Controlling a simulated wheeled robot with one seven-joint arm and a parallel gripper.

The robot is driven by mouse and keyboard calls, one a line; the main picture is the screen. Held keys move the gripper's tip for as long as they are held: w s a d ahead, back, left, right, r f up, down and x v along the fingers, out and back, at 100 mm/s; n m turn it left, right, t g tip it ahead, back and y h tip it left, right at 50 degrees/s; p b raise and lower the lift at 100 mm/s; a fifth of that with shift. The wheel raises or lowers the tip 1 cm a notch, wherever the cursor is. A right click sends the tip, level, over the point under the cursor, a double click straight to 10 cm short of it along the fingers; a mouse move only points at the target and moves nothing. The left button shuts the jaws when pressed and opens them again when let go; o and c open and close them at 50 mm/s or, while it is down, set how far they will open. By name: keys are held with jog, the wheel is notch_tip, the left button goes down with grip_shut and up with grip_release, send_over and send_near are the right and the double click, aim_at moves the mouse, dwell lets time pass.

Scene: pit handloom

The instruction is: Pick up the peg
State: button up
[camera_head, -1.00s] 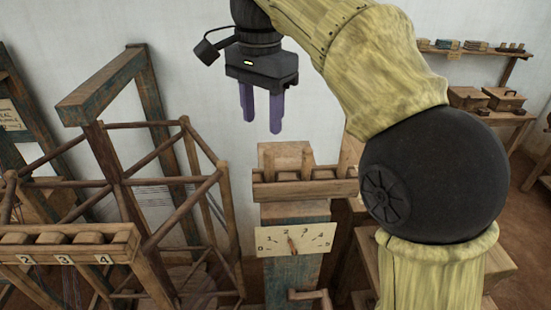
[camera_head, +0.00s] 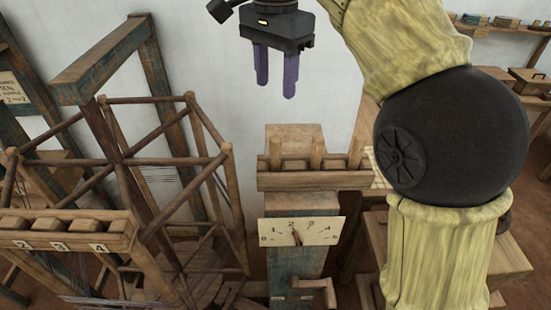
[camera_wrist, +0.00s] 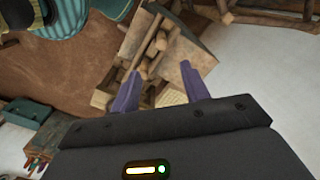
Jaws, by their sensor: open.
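Which one the task names I cannot tell. My gripper (camera_head: 276,90) is open and empty, its purple fingers pointing down, above the rack in the picture and apart from it. In the wrist view my open fingers (camera_wrist: 160,70) point toward the wooden rack, where small round peg ends (camera_wrist: 161,43) show; the fingers partly cover the lower part.
A dial plate (camera_head: 300,231) numbered 0 to 5 and a crank handle (camera_head: 316,286) sit on the post below the rack. A wooden reel frame (camera_head: 150,160) and a numbered tray (camera_head: 60,243) stand at the left. Shelves with boxes (camera_head: 530,82) are at the right.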

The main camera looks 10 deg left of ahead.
send_near(276, 151)
jog(key=f, duration=0.3)
jog(key=w+f, duration=0.1)
jog(key=f, duration=0.1)
jog(key=shift+a, duration=0.2)
jog(key=shift+w+f, duration=0.1)
jog(key=shift+f, duration=0.3)
jog(key=shift+f+p, duration=0.45)
jog(key=shift+p, duration=0.05)
notch_tip(276, 151, down, 4)
jog(key=shift+f+p, duration=0.1)
jog(key=shift+p, duration=0.6)
jog(key=shift+s, duration=0.2)
jog(key=shift+w, duration=0.1)
grip_shut()
